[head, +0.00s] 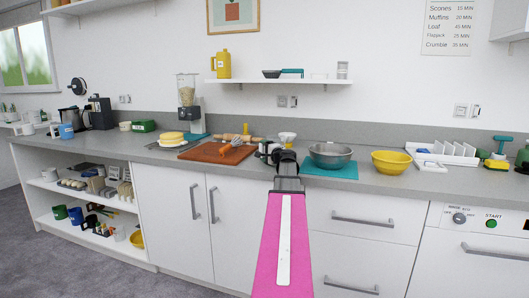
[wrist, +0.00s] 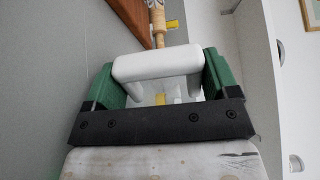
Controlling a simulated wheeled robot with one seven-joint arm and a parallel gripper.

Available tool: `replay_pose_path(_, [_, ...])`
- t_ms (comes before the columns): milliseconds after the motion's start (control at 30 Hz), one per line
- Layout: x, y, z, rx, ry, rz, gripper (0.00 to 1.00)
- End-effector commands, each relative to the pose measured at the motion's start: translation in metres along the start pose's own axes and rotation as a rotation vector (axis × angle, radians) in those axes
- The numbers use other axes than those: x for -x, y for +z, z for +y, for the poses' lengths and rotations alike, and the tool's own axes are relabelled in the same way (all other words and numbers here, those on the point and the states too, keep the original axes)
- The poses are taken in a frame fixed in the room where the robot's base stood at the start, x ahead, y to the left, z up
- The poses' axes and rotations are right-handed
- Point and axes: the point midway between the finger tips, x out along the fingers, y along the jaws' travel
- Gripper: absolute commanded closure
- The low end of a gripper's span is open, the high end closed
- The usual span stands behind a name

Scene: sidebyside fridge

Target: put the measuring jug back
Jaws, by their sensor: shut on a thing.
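In the wrist view my gripper (wrist: 155,88) has its green fingers shut on a thick white piece of the measuring jug (wrist: 157,64), which spans between them. The rest of the jug is hard to make out from this close. In the head view my gripper (head: 273,152) is at the counter's front edge, left of the steel bowl. A small white flared shape (head: 287,138) shows just above it; I cannot tell if it is part of the held jug.
The teal mat (head: 335,172) holds the steel bowl (head: 331,154); a yellow bowl (head: 392,162) stands to its right. A wooden board (head: 213,153) lies left. The wall shelf (head: 300,82) carries a yellow jug-like container (head: 223,64), with bare space between its things.

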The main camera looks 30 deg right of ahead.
Motion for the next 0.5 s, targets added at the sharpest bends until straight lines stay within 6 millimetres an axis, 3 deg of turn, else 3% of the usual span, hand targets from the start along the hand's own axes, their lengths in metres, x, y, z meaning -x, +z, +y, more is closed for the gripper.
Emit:
replay_pose_path(100, [0.0,0.0,0.0035,-0.001,0.0,0.0,0.57])
replay_pose_path(133, [0.0,0.0,0.0039,-0.001,0.0,0.0,0.16])
replay_pose_path(200, [0.0,0.0,0.0034,-0.001,0.0,0.0,0.0])
replay_pose_path(500, [0.0,0.0001,0.0037,0.0,0.001,0.0,0.0])
